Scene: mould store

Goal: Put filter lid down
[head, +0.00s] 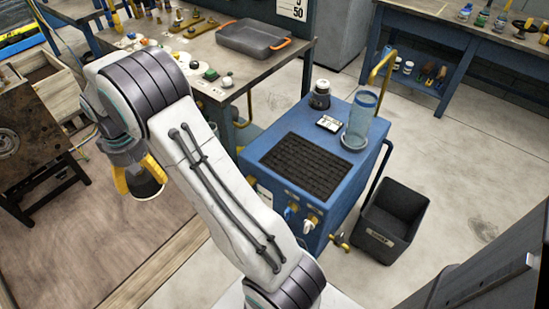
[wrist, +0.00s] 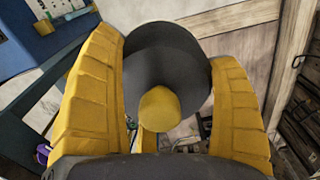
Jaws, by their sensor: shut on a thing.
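My gripper (head: 141,172) hangs at the left in the head view, over the wooden floor area. Its yellow fingers are shut on a dark, round filter lid (head: 146,187) with a pale lower rim. In the wrist view the lid (wrist: 168,55) sits between the left and right fingers, its dark grey face towards the camera. A rounded yellow piece (wrist: 159,108) stands in front of its lower middle. The far side of the lid is hidden.
A cluttered workbench (head: 290,58) is behind; a wooden crate (head: 45,75) is far left.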

